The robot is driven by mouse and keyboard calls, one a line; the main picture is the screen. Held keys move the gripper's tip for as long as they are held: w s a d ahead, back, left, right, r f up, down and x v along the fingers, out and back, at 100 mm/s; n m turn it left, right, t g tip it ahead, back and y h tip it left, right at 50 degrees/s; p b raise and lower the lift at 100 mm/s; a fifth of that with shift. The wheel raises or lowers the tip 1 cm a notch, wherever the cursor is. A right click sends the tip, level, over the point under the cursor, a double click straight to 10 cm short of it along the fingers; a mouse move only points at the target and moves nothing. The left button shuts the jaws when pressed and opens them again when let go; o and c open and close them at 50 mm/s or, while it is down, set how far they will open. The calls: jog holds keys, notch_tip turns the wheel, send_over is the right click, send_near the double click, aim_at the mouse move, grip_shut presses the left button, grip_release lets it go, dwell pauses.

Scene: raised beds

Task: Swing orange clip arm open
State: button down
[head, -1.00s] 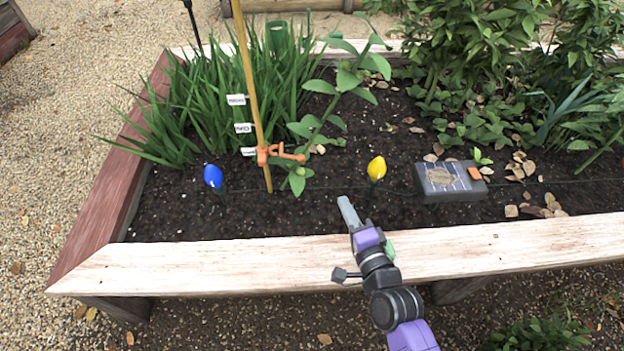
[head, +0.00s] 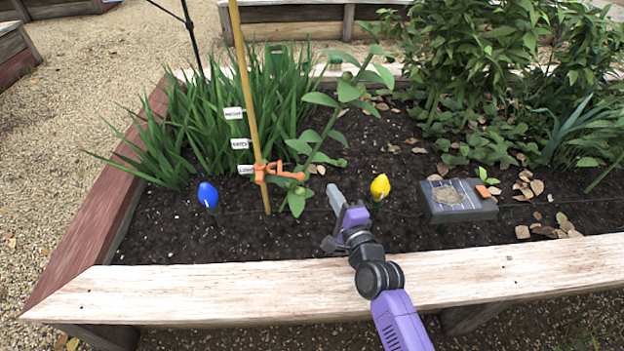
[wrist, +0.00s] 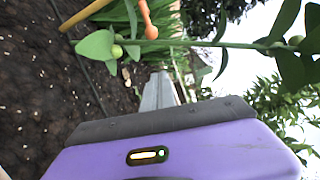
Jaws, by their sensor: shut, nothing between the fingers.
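The orange clip (head: 262,172) sits on the upright bamboo stake (head: 247,95), low down near the soil. Its orange arm (head: 288,174) reaches right from the stake to the leafy plant stem (head: 318,150). In the wrist view the rounded end of the orange arm (wrist: 147,18) shows at the top, beside the green stem (wrist: 200,43), which crosses the picture. My gripper (head: 336,196) is shut and empty, over the soil to the right of and below the clip arm, apart from it. Whether the arm touches the stem cannot be told.
A blue bulb light (head: 208,195) stands left of the stake, and a yellow bulb light (head: 380,187) stands close right of my gripper. A solar panel box (head: 457,199) lies farther right. The wooden front rim (head: 200,290) runs under my arm.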

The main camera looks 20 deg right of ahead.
jog(key=w+a+p, duration=0.3)
jog(key=w, duration=0.3)
jog(key=shift+w+a+r+p, duration=0.2)
jog(key=shift+w+p, duration=0.1)
jog(key=shift+w, duration=0.1)
jog(key=shift+s+a+p, duration=0.1)
jog(key=shift+a+p, duration=0.05)
jog(key=shift+p, duration=0.35)
dwell(0.4)
